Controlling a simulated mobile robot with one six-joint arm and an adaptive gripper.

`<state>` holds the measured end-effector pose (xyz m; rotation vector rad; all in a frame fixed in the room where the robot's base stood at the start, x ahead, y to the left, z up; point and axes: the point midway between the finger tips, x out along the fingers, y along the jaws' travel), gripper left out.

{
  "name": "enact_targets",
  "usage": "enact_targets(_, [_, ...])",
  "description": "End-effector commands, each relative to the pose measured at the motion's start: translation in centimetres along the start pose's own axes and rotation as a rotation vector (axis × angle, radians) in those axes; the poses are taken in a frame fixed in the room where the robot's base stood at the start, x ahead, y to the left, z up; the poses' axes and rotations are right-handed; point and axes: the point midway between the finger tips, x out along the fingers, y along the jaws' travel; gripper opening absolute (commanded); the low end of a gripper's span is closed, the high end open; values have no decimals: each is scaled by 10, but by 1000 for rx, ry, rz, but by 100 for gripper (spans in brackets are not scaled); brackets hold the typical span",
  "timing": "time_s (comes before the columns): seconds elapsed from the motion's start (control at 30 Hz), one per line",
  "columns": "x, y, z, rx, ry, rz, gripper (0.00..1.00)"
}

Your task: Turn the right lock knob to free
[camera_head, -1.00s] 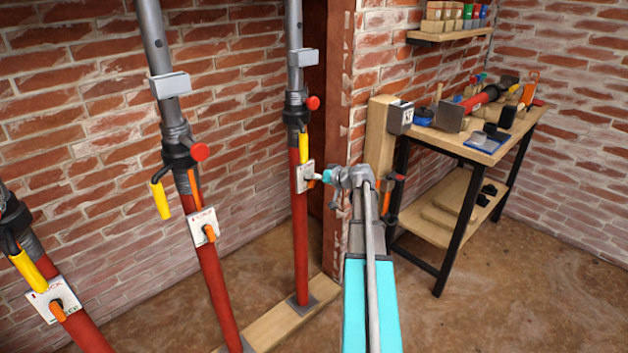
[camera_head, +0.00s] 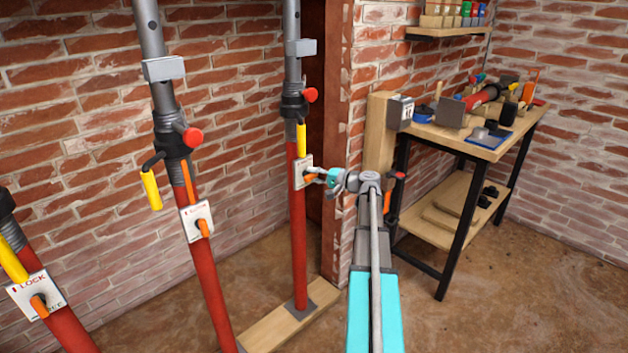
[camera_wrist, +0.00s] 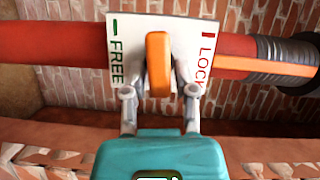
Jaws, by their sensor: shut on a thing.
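The right prop (camera_head: 299,225) is a red tube with a grey upper tube. It carries a white lock plate (camera_head: 298,183) with an orange knob (camera_wrist: 158,65). In the wrist view, the plate (camera_wrist: 208,22) reads FREE in green on the left and LOCK in red on the right. The knob stands upright in that picture, between the two words. My gripper (camera_wrist: 160,82) is shut on the knob, one finger on each side. In the head view, my gripper (camera_head: 316,174) meets the plate from the right. The knob's base is partly hidden by the fingers.
Two more red props stand to the left, with lock plates (camera_head: 197,221) and (camera_head: 35,296) and orange knobs. A yellow handle (camera_head: 301,139) hangs just above the right plate. A brick wall edge (camera_head: 338,150) and wooden post (camera_head: 379,140) stand close behind my arm. A workbench (camera_head: 480,146) is at right.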

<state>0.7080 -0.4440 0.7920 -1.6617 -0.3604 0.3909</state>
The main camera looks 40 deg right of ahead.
Motion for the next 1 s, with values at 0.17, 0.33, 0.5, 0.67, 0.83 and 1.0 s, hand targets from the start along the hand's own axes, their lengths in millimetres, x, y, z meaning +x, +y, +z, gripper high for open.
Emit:
enact_targets(0.17, [0,4,1,79,-1,-30,0])
enact_targets(0.33, [0,3,1,119,-1,-46,0])
enact_targets(0.5, [-1,2,1,129,0,-50,0])
enact_targets(0.67, [-1,2,1,129,0,-50,0])
enact_targets(0.83, [-1,2,0,128,0,-50,48])
enact_targets(1.0, [0,2,0,128,1,-51,60])
